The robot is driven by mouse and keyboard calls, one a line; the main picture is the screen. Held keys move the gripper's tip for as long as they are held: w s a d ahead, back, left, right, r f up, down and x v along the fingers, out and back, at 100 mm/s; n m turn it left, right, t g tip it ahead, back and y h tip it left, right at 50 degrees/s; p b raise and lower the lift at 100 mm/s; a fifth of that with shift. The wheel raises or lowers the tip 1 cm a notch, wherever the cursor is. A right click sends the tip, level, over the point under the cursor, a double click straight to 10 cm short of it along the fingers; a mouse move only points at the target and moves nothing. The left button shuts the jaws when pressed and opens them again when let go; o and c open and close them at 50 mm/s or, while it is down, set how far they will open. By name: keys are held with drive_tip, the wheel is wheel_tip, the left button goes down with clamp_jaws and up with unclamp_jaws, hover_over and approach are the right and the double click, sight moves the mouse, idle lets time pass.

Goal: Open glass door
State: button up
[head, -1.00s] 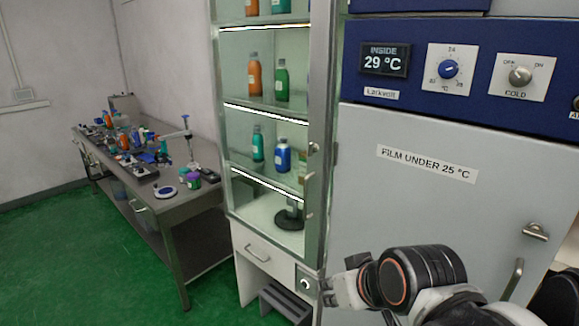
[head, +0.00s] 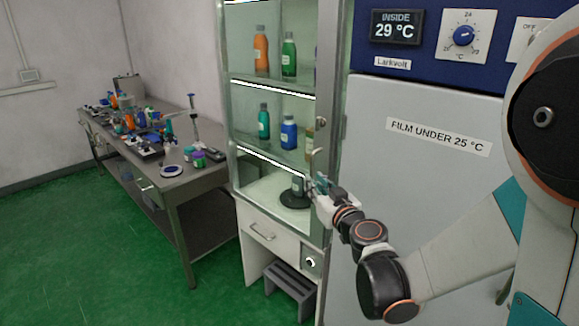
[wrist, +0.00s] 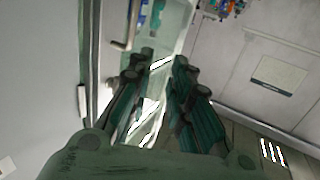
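The glass door (head: 272,93) is the clear front of a tall metal-framed cabinet, with bottles showing behind it; it looks closed. Small metal fittings, including a catch (head: 319,152), sit along its right frame. My gripper (head: 318,184) is at the lower right edge of the door, just below this catch. In the wrist view the gripper's green-padded fingers (wrist: 163,58) are open with nothing visible between them. A metal handle (wrist: 131,25) shows to the left of the fingertips, outside the gap. Whether the fingers touch the door cannot be told.
A grey cabinet (head: 420,190) with a blue control panel (head: 425,80) stands right beside the glass cabinet. A drawer (head: 262,230) and a step stool (head: 290,283) are below the door. A cluttered bench (head: 165,185) is at left. Green floor (head: 90,260) in front is clear.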

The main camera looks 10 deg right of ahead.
sight(312, 169)
drive_tip(key=w+d+f+m+h, duration=0.1)
drive_tip(key=w+d+f+h, duration=0.1)
drive_tip(key=d+f, duration=0.15)
drive_tip(key=shift+t, duration=0.4)
drive_tip(key=w+b, duration=0.1)
drive_tip(key=w, duration=0.3)
drive_tip(key=w+b, duration=0.1)
drive_tip(key=w, duration=0.4)
drive_tip(key=w+b, duration=0.1)
drive_tip(key=w, duration=0.3)
drive_tip(key=shift+w+a+r, duration=0.1)
drive_tip(key=shift+w+a, duration=0.15)
clamp_jaws()
